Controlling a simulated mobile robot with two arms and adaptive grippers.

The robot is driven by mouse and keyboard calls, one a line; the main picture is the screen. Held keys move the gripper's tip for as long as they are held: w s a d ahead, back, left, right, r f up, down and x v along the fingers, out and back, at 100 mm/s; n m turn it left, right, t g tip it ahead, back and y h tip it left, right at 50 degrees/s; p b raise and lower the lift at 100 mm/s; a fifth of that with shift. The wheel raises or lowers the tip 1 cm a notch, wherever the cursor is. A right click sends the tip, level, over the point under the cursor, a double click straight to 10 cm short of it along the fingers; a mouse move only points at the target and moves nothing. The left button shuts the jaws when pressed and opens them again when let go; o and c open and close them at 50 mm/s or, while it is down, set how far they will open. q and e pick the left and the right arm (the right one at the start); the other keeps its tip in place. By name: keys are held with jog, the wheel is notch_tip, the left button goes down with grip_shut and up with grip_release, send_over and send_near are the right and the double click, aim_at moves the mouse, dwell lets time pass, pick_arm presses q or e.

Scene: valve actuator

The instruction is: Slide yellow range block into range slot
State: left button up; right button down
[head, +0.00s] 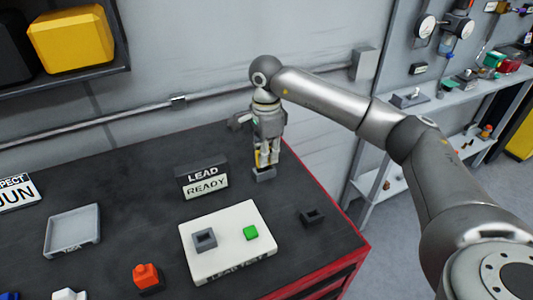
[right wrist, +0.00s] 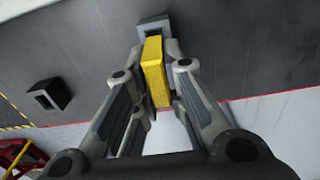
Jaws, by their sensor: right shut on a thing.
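My right gripper (head: 266,163) points down at the back right of the table and is shut on the yellow block (head: 258,158). In the right wrist view the yellow block (right wrist: 154,72) sits upright between the fingers. A grey socket (head: 264,175) stands directly below the block; it also shows in the right wrist view (right wrist: 152,25) just beyond the block's far end. The block's lower end is at or close to the socket's top; I cannot tell whether it has entered the opening. My left gripper is not in view.
A dark empty socket (head: 313,217) stands near the table's right edge. A white plate (head: 220,268) carries a grey socket and a green block.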

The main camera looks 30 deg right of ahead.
jog(key=shift+f+b, duration=1)
jog(key=shift+f, duration=0.2)
jog(key=c, duration=1.4)
grip_release()
notch_tip(320, 180, up, 12)
jog(key=shift+f, duration=0.1)
